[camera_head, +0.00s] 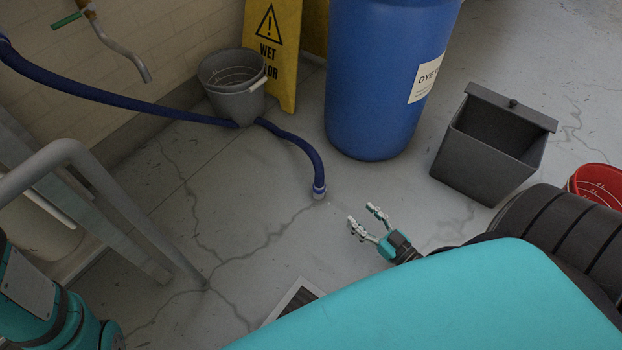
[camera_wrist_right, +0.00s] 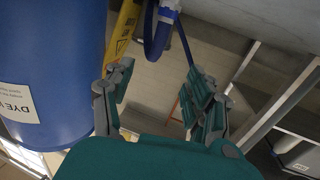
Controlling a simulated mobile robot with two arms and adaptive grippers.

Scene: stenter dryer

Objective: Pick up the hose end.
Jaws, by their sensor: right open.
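The blue hose (camera_head: 293,140) runs from the left wall, past the grey bucket, and curves along the floor. Its hose end (camera_head: 319,191), with a pale collar, lies on the floor left of my right gripper (camera_head: 361,215). The gripper is open and empty, a short gap from the hose end, with its fingers pointing towards it. In the right wrist view, the hose end (camera_wrist_right: 168,12) shows at the top, beyond the spread fingers of my right gripper (camera_wrist_right: 160,82). My left gripper is not in view.
A grey bucket (camera_head: 229,99) stands by a yellow wet-floor sign (camera_head: 272,50). A blue drum (camera_head: 385,75) and a dark grey bin (camera_head: 484,150) stand behind the gripper. A red bucket (camera_head: 597,184) is at right. Grey pipework (camera_head: 110,190) rises at left. Floor around the hose end is clear.

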